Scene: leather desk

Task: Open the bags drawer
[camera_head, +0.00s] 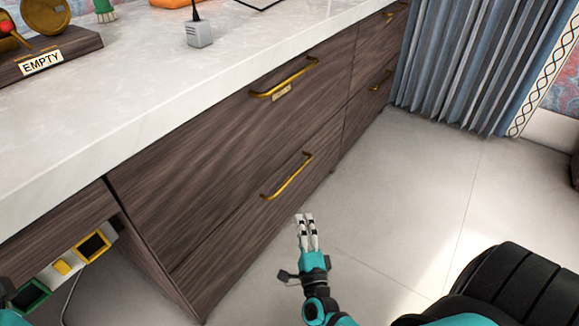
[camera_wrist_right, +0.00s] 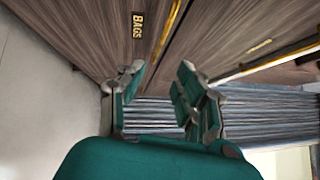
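A dark wood cabinet holds large drawers. The lower one carries a gold bar handle (camera_head: 287,177). In the right wrist view a dark label reading BAGS (camera_wrist_right: 138,30) sits beside a gold handle (camera_wrist_right: 172,28), on the floor side, so it appears to be on the lower drawer front. The drawers look closed. My right gripper (camera_head: 305,218) is just below and right of the lower handle, apart from it. In the wrist view its fingers (camera_wrist_right: 160,92) are spread and empty. My left gripper does not show clearly; only a teal piece is at the left edge.
The upper drawer has a gold handle (camera_head: 285,78) and a small label. Further drawers lie to the right. A pale marble top (camera_head: 130,100) overhangs. A blue curtain (camera_head: 465,65) hangs behind. A black padded object (camera_head: 515,285) is at lower right. The floor (camera_head: 420,190) between is clear.

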